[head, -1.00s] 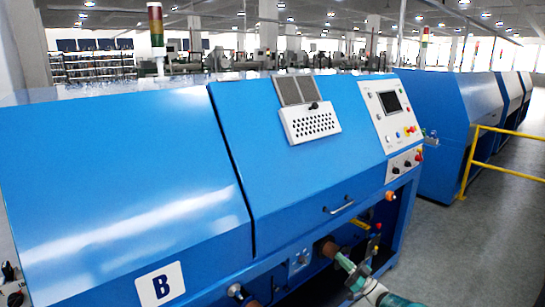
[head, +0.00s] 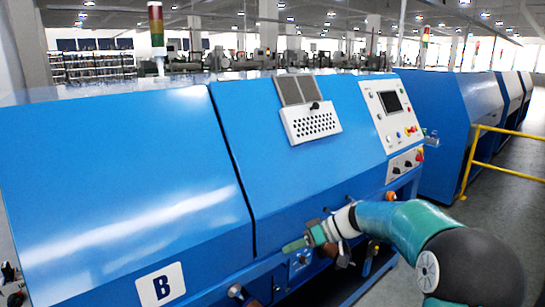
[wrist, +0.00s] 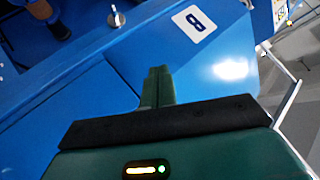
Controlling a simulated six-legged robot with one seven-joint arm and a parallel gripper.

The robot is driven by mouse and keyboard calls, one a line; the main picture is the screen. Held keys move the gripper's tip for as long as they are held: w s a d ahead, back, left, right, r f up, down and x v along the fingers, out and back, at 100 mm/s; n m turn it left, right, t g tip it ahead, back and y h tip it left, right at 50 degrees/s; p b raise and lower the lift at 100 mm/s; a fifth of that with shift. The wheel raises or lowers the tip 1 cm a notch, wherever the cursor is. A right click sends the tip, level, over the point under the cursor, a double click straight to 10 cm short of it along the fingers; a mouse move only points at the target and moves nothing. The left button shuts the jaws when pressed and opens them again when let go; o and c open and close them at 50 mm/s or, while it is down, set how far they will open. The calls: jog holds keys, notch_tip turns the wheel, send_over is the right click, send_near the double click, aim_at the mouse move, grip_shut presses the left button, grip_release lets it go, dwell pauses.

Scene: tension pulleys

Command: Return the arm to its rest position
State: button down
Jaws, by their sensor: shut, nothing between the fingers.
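My gripper (head: 292,246) is in front of the blue machine in the head view, with its green fingers pointing left. My teal arm comes in from the lower right with a large dark joint and stretches left to the gripper. In the wrist view the gripper fingers (wrist: 157,84) lie together with nothing held between them. The blue machine panels fill the wrist view behind them, seen tilted. My arm and gripper hide parts of the machine's lower front, and I cannot tell the exact gap between gripper and machine.
The blue machine (head: 110,180) bears a white B plate (head: 161,286), a control panel (head: 391,108) and several knobs. A brown roller (head: 328,250) sits under its front edge. A yellow railing (head: 508,168) stands at right, with grey floor (head: 518,205) around it.

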jog(key=s+d+r+m+t+h, duration=0.1)
jog(key=s+d+r+m+h, duration=0.2)
jog(key=s, duration=0.6)
jog(key=s+r+m+h, duration=0.2)
jog(key=s+r+h, duration=0.15)
jog(key=s, duration=0.65)
jog(key=s+d+m+t+h, duration=0.1)
jog(key=s+d+m+h, duration=0.1)
jog(key=s, duration=0.5)
jog(key=s+d+f+m+t+h, duration=0.1)
jog(key=s+d+m+t+h, duration=0.1)
jog(key=s+d, duration=0.3)
jog(key=shift+s+f+t+h, duration=0.25)
jog(key=shift+s+h, duration=0.4)
jog(key=shift+s, duration=0.6)
